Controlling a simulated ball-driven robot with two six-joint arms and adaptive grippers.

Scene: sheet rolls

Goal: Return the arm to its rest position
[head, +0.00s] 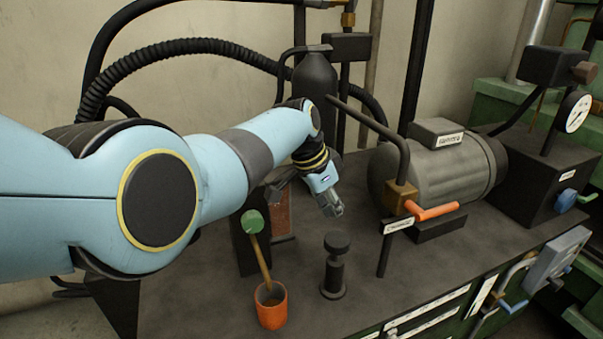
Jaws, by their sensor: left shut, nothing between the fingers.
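My left arm (160,195) comes in from the left in the head view, light blue with dark joints, and reaches over a dark workbench top. Its left gripper (333,209) is at the end, pointing down and to the right, shut and empty. It is above the bench, behind a short black knobbed post (335,265). I cannot tell its exact height over the surface. My right gripper is not in view.
An orange cup (271,306) holds a green-headed stick (258,245) near the front. An orange-handled valve (430,212) and a grey motor (440,170) stand to the right. Black hoses (190,47) and a dark cylinder (315,80) are behind. A gauge (574,113) is far right.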

